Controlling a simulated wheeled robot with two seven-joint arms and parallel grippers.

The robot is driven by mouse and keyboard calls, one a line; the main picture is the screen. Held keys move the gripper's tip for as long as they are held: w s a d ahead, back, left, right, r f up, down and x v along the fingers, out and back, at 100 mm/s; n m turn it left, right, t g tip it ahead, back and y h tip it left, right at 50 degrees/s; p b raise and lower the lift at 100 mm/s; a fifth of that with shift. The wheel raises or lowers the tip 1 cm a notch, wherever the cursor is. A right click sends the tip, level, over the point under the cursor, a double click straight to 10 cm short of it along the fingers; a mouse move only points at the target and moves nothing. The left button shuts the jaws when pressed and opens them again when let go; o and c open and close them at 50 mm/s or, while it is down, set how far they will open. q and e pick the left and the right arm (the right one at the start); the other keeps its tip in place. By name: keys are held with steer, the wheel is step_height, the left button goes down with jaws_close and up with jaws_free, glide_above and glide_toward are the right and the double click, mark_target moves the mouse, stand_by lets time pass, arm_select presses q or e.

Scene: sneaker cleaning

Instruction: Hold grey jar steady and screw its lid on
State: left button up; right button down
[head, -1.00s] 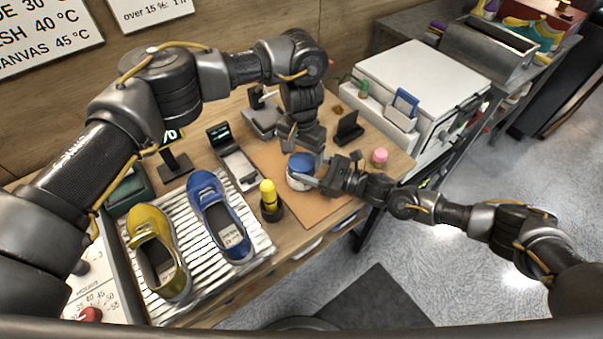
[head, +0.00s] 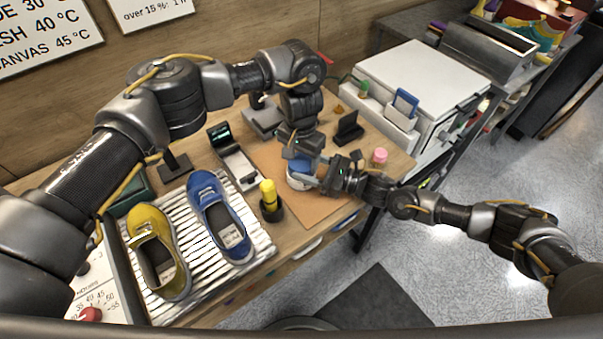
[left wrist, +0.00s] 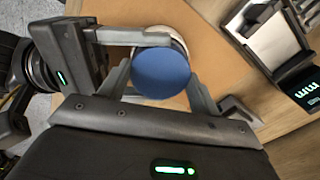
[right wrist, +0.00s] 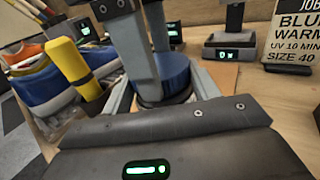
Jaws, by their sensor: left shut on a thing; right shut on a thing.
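The grey jar (head: 298,184) stands upright on the brown mat, with its blue lid (head: 300,166) on top. In the left wrist view the round lid (left wrist: 161,76) lies between the fingers of my left gripper (left wrist: 160,88), which is shut on it from above. My right gripper (head: 322,180) reaches in from the right and is shut on the jar below the lid. In the right wrist view the lid (right wrist: 176,72) sits above a dark band of the jar. The fingers hide much of the jar, and I cannot tell how tight the lid is.
A yellow-capped bottle (head: 268,196) in a dark holder and a device with a screen (head: 235,162) stand left of the mat (head: 318,208). Blue (head: 220,215) and yellow (head: 157,255) sneakers lie on a ribbed rack. A pink-topped item (head: 379,157) and black stand (head: 348,130) are right.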

arm_select(q)
steer(key=shift+o, duration=0.2)
steer(key=m, duration=0.3)
arm_select(e)
steer(key=shift+s+f, duration=0.1)
steer(key=shift+f, duration=0.05)
arm_select(q)
steer(key=shift+c, duration=0.2)
steer(key=o, duration=1.1)
steer(key=shift+r, duration=2.25)
